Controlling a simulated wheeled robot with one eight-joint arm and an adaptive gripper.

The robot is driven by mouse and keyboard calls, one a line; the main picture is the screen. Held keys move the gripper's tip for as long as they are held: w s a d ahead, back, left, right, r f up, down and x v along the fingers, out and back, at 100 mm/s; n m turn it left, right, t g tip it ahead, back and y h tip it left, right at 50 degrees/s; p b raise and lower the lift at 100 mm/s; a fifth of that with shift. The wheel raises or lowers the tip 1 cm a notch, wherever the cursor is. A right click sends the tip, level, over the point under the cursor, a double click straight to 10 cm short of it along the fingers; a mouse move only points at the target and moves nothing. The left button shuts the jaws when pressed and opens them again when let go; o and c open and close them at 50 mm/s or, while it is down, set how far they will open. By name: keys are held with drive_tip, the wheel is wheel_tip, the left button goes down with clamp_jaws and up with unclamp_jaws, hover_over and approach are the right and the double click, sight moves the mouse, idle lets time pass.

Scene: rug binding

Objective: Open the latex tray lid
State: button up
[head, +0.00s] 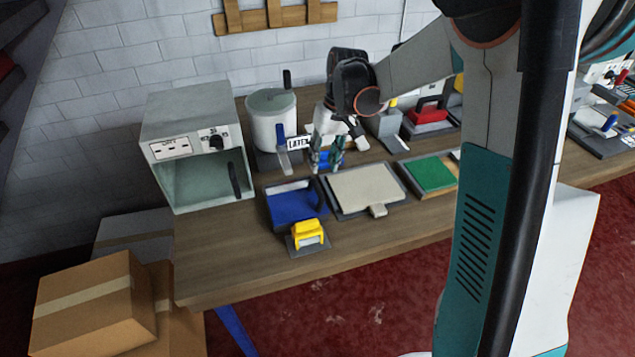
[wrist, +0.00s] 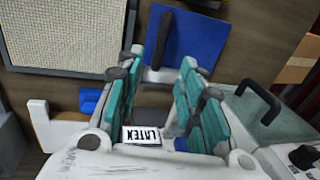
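The latex tray shows as a blue panel (head: 287,207) in a grey frame near the front left of the bench. I take the blue panel as its lid; it appears to lie down over the tray. A dark upright handle (head: 321,193) stands at its right side. In the wrist view the blue panel (wrist: 200,40) and dark handle (wrist: 162,40) are ahead of my fingertips. A white LATEX label (head: 299,142) stands behind the tray. My gripper (head: 327,162) is open and empty, behind the tray and apart from the handle. The wrist view shows its spread teal fingers (wrist: 160,68).
A beige rug piece on a dark board (head: 365,190) lies right of the tray. A yellow tool (head: 309,234) stands in front. A grey oven-like box (head: 190,140) is at left, and a white pot (head: 271,125) behind. A green pad (head: 432,172) lies farther right.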

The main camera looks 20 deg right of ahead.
sight(317, 186)
drive_tip(key=f, duration=0.2)
drive_tip(key=a+f+b, duration=0.1)
drive_tip(key=f, duration=0.4)
drive_tip(key=shift+a+f+b, duration=0.25)
drive_tip(key=shift+f+b, duration=0.15)
clamp_jaws()
